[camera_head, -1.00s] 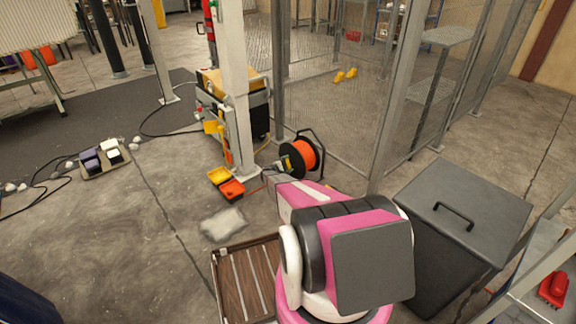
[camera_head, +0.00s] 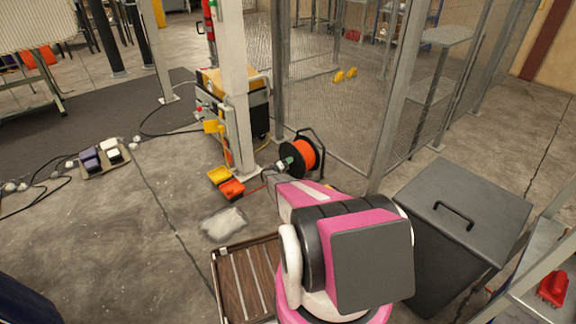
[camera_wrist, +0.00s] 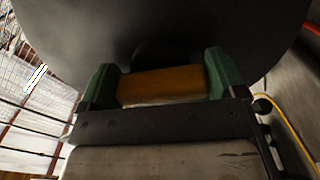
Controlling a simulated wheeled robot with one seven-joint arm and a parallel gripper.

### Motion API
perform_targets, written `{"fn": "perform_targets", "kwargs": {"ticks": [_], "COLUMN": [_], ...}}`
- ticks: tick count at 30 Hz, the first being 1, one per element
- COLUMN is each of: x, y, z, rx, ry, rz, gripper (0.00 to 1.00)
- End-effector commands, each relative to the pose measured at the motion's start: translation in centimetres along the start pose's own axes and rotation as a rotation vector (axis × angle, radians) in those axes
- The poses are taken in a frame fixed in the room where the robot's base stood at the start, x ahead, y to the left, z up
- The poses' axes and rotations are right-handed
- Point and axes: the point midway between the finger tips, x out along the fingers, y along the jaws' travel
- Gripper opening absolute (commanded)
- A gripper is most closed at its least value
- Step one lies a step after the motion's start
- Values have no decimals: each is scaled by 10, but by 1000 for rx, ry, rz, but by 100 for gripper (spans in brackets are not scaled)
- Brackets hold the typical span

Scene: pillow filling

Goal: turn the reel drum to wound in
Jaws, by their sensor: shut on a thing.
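The reel drum (camera_head: 306,155) is orange with a black side disc and stands in a black frame on the floor at the mesh fence. In the wrist view the dark disc (camera_wrist: 190,35) fills the upper picture. My gripper (camera_wrist: 162,80) has green fingertips at either end of a yellow-orange grip (camera_wrist: 160,86) in front of the disc, and is shut on it. In the head view my gripper (camera_head: 281,167) is at the reel's left side, small and partly hidden by my arm. I cannot read the drum's turn angle.
A white post (camera_head: 236,95) stands just left of the reel, with yellow and red bins (camera_head: 226,181) at its foot. A grey lidded box (camera_head: 458,215) stands right of my arm. A slatted wooden crate (camera_head: 245,280) and a pale bag (camera_head: 223,224) lie on the floor.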

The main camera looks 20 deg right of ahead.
Motion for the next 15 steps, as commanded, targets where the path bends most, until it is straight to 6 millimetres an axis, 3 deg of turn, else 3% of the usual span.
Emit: {"fn": "perform_targets", "kwargs": {"ticks": [15], "x": [-2], "y": [-2], "z": [1], "rx": [243], "ry": [-1], "rz": [0], "gripper": [47]}}
